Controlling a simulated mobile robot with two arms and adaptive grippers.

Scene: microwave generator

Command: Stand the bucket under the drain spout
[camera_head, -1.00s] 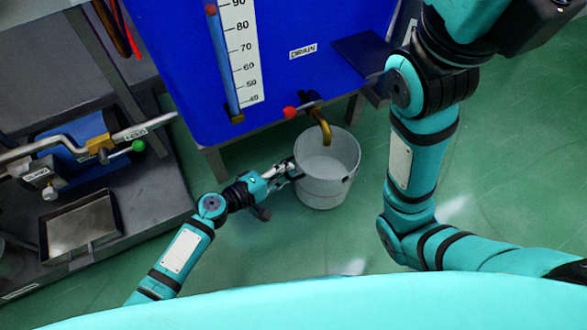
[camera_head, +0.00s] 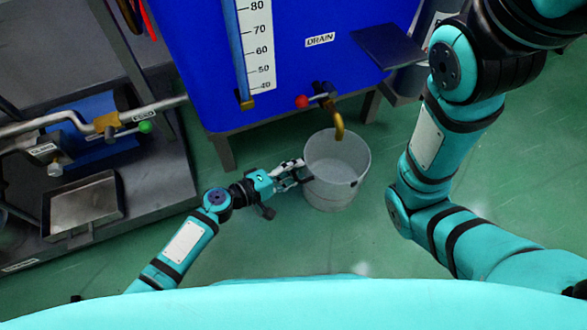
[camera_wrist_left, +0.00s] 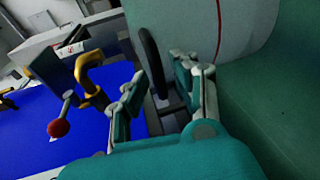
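The pale grey bucket (camera_head: 330,192) stands upright on the green floor. The brass drain spout (camera_head: 339,127) hangs from the blue tank, its mouth over the bucket's opening in the head view. My left gripper (camera_head: 302,174) is at the bucket's left side, near its rim. In the left wrist view its fingers (camera_wrist_left: 163,95) are spread apart, with a dark curved piece, seemingly the bucket's handle, between them. The bucket wall (camera_wrist_left: 180,28) is just beyond, and the spout (camera_wrist_left: 92,72) shows at left. Contact is unclear. My right gripper is out of view.
The blue tank (camera_head: 290,85) stands on legs behind the bucket. A red knob (camera_head: 302,102) sits beside the spout. A grey bench with pipes and a metal tray (camera_head: 84,205) is at left. Floor in front of the bucket is clear.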

